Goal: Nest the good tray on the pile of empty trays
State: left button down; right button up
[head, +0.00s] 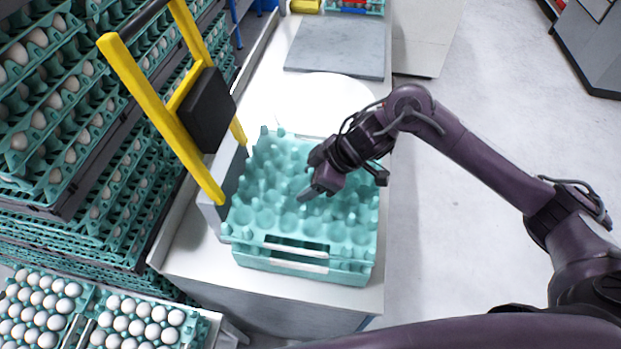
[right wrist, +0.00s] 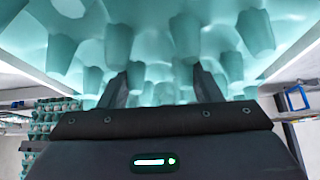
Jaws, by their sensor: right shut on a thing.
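A teal egg tray with empty cups (head: 265,218) lies on top of a low teal pile (head: 300,272) on the white counter. The upper tray covers most of the pile, and whether it is fully seated cannot be told. My right gripper (head: 306,194) comes down over the middle of the upper tray and is shut on it. In the right wrist view the fingers (right wrist: 164,88) reach among the teal pegs of the tray (right wrist: 160,20), and their tips are partly hidden. My left gripper is not in view.
A yellow frame with a black panel (head: 208,110) stands close at the pile's left. A grey plate (head: 338,48) lies at the back of the white counter (head: 190,245). Shelves of egg trays fill the left. Egg-filled trays (head: 85,300) sit front left. Floor (head: 460,130) is clear at right.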

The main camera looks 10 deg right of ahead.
notch_tip(320, 180, down, 2)
jog(key=shift+f+b, duration=0.2)
jog(key=shift+b, duration=0.25)
jog(key=shift+f+b, duration=0.65)
jog(key=shift+f, duration=0.55)
jog(key=o, duration=1.1)
jog(key=shift+o, duration=0.2)
jog(key=shift+d, duration=0.1)
jog(key=b+v, duration=0.1)
jog(key=v, duration=0.6)
jog(key=shift+s+d+r, duration=0.1)
jog(key=shift+r, duration=0.15)
jog(key=shift+r+p, duration=0.55)
jog(key=shift+r, duration=0.1)
notch_tip(320, 180, up, 7)
jog(key=p, duration=0.7)
jog(key=shift+p, duration=0.3)
